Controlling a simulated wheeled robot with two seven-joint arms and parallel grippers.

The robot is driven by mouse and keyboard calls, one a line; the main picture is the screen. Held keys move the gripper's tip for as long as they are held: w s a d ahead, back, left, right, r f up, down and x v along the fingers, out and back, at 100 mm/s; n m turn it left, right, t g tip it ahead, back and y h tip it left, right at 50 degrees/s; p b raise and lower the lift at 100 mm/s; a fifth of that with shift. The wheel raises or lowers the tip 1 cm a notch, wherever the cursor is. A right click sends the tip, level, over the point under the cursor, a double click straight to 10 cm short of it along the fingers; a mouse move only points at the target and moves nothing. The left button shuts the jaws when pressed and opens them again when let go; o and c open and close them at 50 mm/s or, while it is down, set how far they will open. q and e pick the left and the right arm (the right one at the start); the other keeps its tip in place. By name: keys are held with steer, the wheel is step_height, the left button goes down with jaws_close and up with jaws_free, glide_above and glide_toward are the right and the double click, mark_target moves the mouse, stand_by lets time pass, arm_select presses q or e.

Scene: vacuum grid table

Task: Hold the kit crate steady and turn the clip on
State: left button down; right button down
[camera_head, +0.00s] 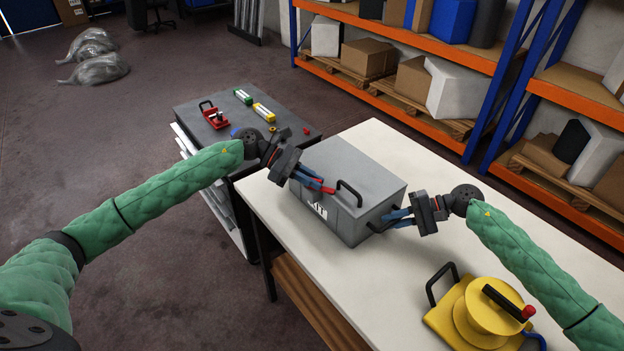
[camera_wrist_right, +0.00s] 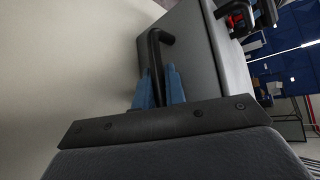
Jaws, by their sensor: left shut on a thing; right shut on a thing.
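The kit crate (camera_head: 345,228) is a closed grey box with a black handle (camera_head: 349,192) on its lid and a white mark on its front. It stands on the white table. My left gripper (camera_head: 319,185) is over the lid, shut on the small red clip (camera_head: 329,190); its fingers partly hide the clip. My right gripper (camera_head: 391,219) is at the crate's right side, shut on a black side handle. In the right wrist view the side handle (camera_wrist_right: 160,45) rises between the blue fingers (camera_wrist_right: 159,88), against the grey wall of the crate (camera_wrist_right: 200,60).
A yellow reel (camera_head: 490,308) with a crank stands at the table's near right. A dark side table (camera_head: 240,118) behind left holds a red tool (camera_head: 213,115), green and yellow bars and small parts. Loaded shelves (camera_head: 415,50) stand behind. The white table (camera_head: 400,150) is bare behind the crate.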

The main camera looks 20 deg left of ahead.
arm_select(q)
steer(key=n+t+y, duration=0.1)
steer(key=n+t, duration=0.5)
steer(key=t, duration=0.1)
steer(key=shift+f+y, duration=0.1)
steer(key=shift+y, duration=0.3)
steer(key=shift+s+d+n+t+y, duration=0.1)
steer(key=shift+n+t+y, duration=0.3)
steer(key=shift+n+t, duration=0.25)
steer(key=shift+s+d+n+t+y, duration=0.1)
steer(key=shift+n+t+y, duration=0.3)
steer(key=shift+n+t, duration=0.25)
arm_select(e)
steer(key=shift+a, duration=0.1)
arm_select(q)
steer(key=shift+w+n+t+y, duration=0.1)
steer(key=shift+n+t+y, duration=0.5)
steer(key=shift+n, duration=0.3)
steer(key=shift+n+t+y, duration=0.4)
steer(key=shift+n+y, duration=0.1)
steer(key=shift+a, duration=0.1)
steer(key=c, duration=1.5)
jaws_free()
steer(key=shift+w+a, duration=0.1)
steer(key=v, duration=1.2)
